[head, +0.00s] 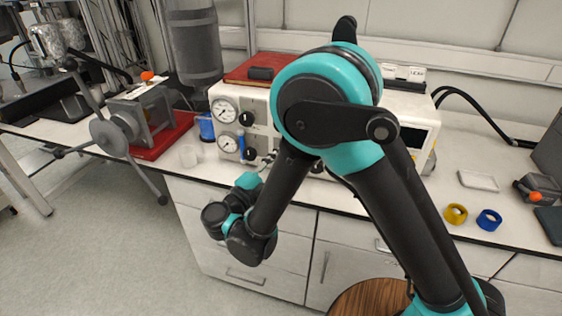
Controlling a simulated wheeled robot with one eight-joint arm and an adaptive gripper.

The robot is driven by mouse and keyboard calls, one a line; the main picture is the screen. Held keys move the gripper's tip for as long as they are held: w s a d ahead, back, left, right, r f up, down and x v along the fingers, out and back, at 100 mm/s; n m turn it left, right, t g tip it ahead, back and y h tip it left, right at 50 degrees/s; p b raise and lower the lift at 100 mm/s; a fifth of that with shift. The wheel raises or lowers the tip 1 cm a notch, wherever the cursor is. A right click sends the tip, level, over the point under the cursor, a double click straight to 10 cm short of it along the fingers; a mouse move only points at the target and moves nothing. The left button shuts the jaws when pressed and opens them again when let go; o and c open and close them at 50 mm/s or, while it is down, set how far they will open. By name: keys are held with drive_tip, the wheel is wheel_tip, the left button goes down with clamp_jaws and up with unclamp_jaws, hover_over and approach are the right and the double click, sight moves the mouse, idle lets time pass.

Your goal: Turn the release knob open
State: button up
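A white instrument box (228,97) with two round pressure gauges stands on the bench in the head view. The upper gauge (225,110) and the lower gauge (228,143) are on its left front. Black knobs sit to their right, an upper one (249,118) and a lower one (251,154). I cannot tell which knob is the release knob or how it is turned. My arm crosses in front of the box and hides much of its front. My wrist (247,181) is just below and in front of the lower knob. My gripper's fingers cannot be made out.
A clamp device with a large spoked handwheel (109,138) stands on a red base (160,145) to the left. Yellow tape (455,214) and blue tape (489,220) lie right. Drawers (245,273) are below the bench.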

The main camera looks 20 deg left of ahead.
drive_tip(key=o, duration=1.2)
drive_tip(key=shift+c, duration=0.2)
drive_tip(key=v, duration=1.2)
